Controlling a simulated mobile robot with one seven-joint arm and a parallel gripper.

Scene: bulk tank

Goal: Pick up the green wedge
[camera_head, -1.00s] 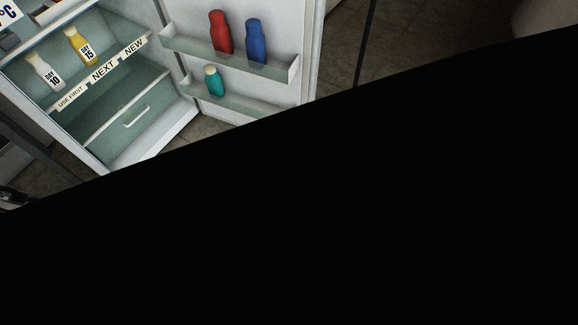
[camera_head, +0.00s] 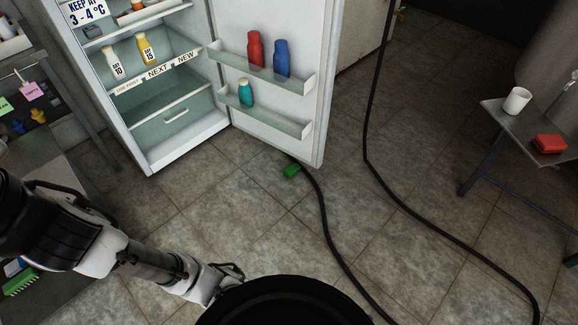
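My gripper (camera_head: 232,278) is at the end of my arm in the lower left of the view, above the floor and apart from the wedge, nearer to me. Its fingers are small and partly merge with the dark round shape below, so their opening cannot be made out.
The open fridge door (camera_head: 268,113) stands behind the wedge. A black hose (camera_head: 323,215) runs along the floor to its right. A side table (camera_head: 509,122) with a white mug (camera_head: 517,100) and red block (camera_head: 550,144) stands at right. A workbench (camera_head: 62,189) is at left. The floor between is clear.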

